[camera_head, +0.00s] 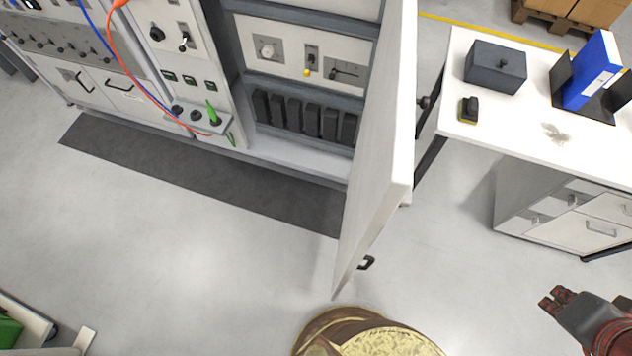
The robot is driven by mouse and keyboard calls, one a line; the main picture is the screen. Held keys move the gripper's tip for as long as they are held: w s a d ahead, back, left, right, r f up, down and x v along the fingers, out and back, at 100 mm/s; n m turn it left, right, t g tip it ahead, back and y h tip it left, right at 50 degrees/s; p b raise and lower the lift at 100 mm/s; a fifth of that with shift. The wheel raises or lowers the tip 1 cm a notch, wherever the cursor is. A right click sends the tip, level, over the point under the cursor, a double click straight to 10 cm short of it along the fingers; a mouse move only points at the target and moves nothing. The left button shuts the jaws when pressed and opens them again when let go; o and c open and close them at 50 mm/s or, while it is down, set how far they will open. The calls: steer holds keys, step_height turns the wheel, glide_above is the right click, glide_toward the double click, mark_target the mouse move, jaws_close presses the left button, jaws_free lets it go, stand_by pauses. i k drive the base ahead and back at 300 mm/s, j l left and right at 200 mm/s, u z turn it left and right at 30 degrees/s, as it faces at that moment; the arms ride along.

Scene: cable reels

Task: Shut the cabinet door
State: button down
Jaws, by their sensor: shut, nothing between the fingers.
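The white cabinet door (378,150) stands wide open, swung out toward me from the cabinet's right side. Its dark handle (367,263) shows low on the right face, near the free edge. The open cabinet (300,148) shows switches, a yellow-tipped lever and a row of black modules inside. My gripper (556,300) is at the lower right, to the right of the door and well apart from it. Its fingers are shut and empty, pointing left.
A white desk (570,160) at the right bears a dark box (495,67), a blue binder (595,70) and a small black-and-yellow item (469,110). A dark mat (200,175) lies before the cabinet. The grey floor between door and gripper is clear.

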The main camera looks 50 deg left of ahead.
mark_target(381, 175)
steer(key=i+u, duration=0.1)
steer(key=u, duration=0.35)
steer(key=i+l+u, duration=0.1)
steer(key=u, duration=0.35)
steer(key=i+l+u, duration=0.1)
steer(key=u, duration=0.35)
steer(key=l+u, duration=0.2)
steer(key=u, duration=0.2)
steer(key=l+u, duration=0.2)
steer(key=u, duration=0.25)
steer(key=i+l+u, duration=0.1)
steer(key=l+u, duration=0.2)
steer(key=k+j+u, duration=0.25)
steer(key=k, duration=0.3)
